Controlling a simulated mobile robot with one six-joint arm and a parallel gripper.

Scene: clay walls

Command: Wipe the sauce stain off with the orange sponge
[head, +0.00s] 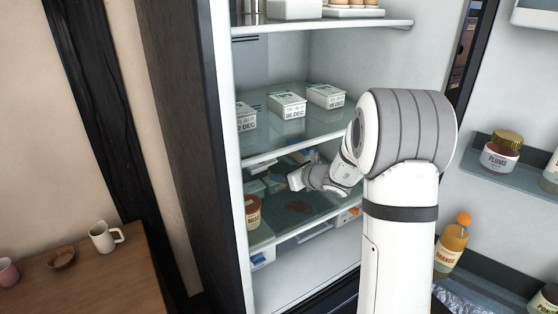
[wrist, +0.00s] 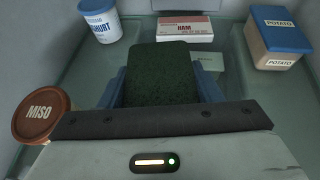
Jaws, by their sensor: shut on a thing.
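My gripper (head: 298,178) is inside the open fridge, reaching over the lower glass shelf (head: 318,217). In the wrist view my gripper (wrist: 162,84) is shut on a block with a dark green rough top (wrist: 163,72), between its blue fingers. This looks like the sponge with its scouring side up; no orange face shows there. A reddish-brown sauce stain (head: 299,207) lies on the lower shelf, below and in front of the gripper in the head view. The stain does not show in the wrist view. Whether the sponge touches the glass I cannot tell.
A miso jar (wrist: 40,117) stands close at the gripper's left. A yoghurt tub (wrist: 99,21), a ham pack (wrist: 185,28) and a potato box (wrist: 278,37) stand further back. The shelf above holds several white boxes (head: 287,104). Door shelves (head: 515,175) hold jars.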

